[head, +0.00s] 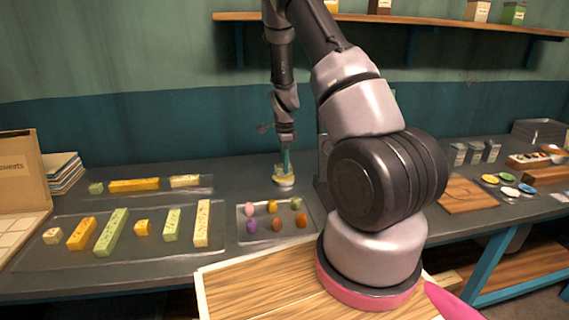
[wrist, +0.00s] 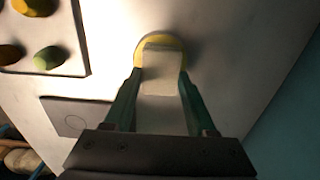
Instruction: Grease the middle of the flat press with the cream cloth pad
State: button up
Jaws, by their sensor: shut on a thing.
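My gripper (head: 286,163) points down over the dark bench, its teal fingers shut on the cream cloth pad. In the wrist view the pale, block-like pad (wrist: 161,62) is between the fingers. A round yellow-rimmed piece (head: 284,181) is directly below the fingers; its yellow edge (wrist: 160,39) curves around the pad's far end. I cannot tell whether it is a dish or part of the pad. A flat square plate with a circle outline (wrist: 75,117), possibly the flat press, lies beside the gripper in the wrist view. My arm hides most of that area in the head view.
A tray of coloured egg-shaped pieces (head: 242,228) is close in front of the gripper. Long trays with yellow and green bars (head: 30,258) lie left. A brown board (head: 468,197) and colour dishes are at right. A shelf (head: 400,22) runs along the wall.

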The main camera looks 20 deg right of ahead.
jog(key=shift+f, duration=0.55)
dwell(1.4)
jog(key=shift+r, duration=3.55)
